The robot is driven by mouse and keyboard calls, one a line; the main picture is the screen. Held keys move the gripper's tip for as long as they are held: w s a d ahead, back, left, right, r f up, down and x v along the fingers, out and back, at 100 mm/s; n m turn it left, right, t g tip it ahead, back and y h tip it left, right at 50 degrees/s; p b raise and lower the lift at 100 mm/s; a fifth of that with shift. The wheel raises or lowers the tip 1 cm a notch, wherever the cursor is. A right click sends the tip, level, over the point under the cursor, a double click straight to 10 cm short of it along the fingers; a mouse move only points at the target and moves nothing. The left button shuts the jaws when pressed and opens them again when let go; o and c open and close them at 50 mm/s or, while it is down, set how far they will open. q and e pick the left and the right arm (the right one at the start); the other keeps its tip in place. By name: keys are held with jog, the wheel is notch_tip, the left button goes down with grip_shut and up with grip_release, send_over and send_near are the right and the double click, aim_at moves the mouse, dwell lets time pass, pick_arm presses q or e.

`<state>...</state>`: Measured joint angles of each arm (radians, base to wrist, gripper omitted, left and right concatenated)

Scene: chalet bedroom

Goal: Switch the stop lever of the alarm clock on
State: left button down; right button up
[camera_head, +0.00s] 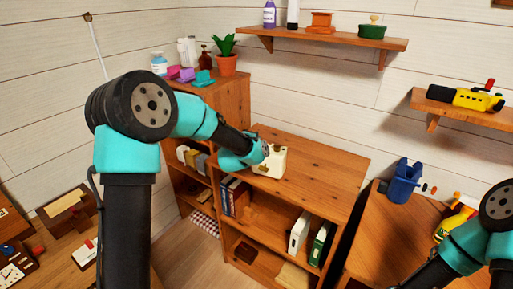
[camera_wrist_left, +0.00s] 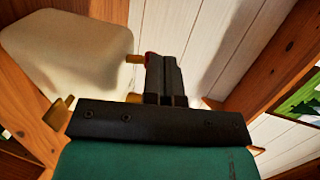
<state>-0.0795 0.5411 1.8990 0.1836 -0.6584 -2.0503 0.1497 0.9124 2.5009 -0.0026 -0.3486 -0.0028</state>
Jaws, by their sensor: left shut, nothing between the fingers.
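The alarm clock (camera_head: 270,162) is a cream, boxy body standing on top of the wooden shelf unit. My left gripper (camera_head: 264,150) is at its upper left side and partly covers it. In the left wrist view the pale clock body (camera_wrist_left: 75,50) fills the upper left. My shut, empty left fingers (camera_wrist_left: 163,62) are just right of it. A small gold peg (camera_wrist_left: 135,59) sticks out from the clock towards the fingers, with a bit of red by the fingertip. I cannot tell whether they touch, or which part is the stop lever. My right gripper is outside the view.
The shelf unit's top (camera_head: 325,170) is clear right of the clock. A taller cabinet behind holds a potted plant (camera_head: 226,62) and bottles. A wall shelf (camera_head: 340,38) hangs above. A blue container (camera_head: 404,181) stands on the right-hand table.

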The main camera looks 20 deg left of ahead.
pick_arm(q)
jog(key=r+v, duration=0.1)
jog(key=v, duration=1.3)
jog(key=shift+w, duration=0.2)
jog(key=s+d+f+n+g+h, duration=0.1)
jog(key=s+f+n+g, duration=0.25)
jog(key=f, duration=0.85)
jog(key=s+d+f+n+g+h, duration=0.1)
jog(key=s+f+n+g, duration=0.3)
jog(key=f, duration=0.8)
jog(key=s+d+f+n+g+h, duration=0.1)
jog(key=s+d+f+n+g, duration=0.1)
jog(key=s+f+n+g, duration=0.5)
jog(key=s+f+n, duration=0.6)
jog(key=s+f, duration=0.4)
jog(key=shift+s+d+f, duration=0.15)
jog(key=shift+s+f, duration=0.05)
jog(key=shift+f, duration=0.05)
jog(key=c, duration=1.8)
grip_release()
